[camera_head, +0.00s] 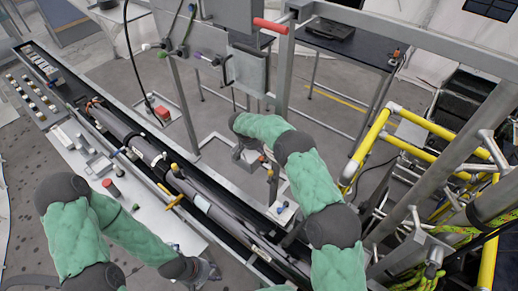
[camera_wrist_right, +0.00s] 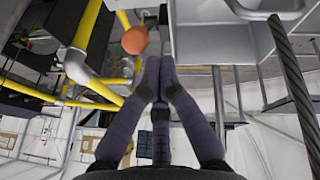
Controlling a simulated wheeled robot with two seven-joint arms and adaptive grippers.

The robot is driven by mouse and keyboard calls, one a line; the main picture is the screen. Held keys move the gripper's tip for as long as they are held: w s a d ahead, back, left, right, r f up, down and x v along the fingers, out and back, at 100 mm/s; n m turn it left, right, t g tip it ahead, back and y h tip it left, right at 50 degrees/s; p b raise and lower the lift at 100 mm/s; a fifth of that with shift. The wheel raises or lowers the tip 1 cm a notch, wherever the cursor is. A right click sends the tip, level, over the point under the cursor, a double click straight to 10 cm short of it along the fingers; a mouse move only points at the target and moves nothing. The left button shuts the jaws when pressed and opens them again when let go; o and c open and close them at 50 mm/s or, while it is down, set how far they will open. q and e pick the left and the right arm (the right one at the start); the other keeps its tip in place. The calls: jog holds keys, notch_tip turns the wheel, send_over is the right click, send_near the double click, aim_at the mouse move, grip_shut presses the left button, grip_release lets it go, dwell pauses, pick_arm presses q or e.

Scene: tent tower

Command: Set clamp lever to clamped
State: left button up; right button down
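An orange-red round knob (camera_wrist_right: 135,40) shows in the right wrist view, just beyond and left of my right gripper's fingertips, with no clear contact. It may be the end of the clamp lever; its setting cannot be read. My right gripper (camera_wrist_right: 159,66) has its fingertips drawn together with nothing visible between them. In the head view my right gripper (camera_head: 252,160) hangs at the grey frame right of the long dark tube, partly hidden by its wrist. My left gripper (camera_head: 203,272) is low over the front end of the white bench; its fingers are too small to judge.
The long dark tube (camera_head: 210,208) lies diagonally in its trough between my arms. A red-handled bar (camera_head: 271,26) stands at the top. Yellow railings (camera_head: 432,128) and metal posts crowd the right. The white bench (camera_head: 153,219) holds small parts.

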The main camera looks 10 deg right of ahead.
jog(key=s+a+f+t+h+b, duration=0.3)
jog(key=h+b, duration=0.4)
jog(key=b, duration=2.3)
jog(key=shift+s+a+f+m+t+h, duration=0.4)
jog(key=shift+a+t, duration=0.35)
jog(key=shift+t, duration=0.45)
jog(key=shift+w, duration=0.15)
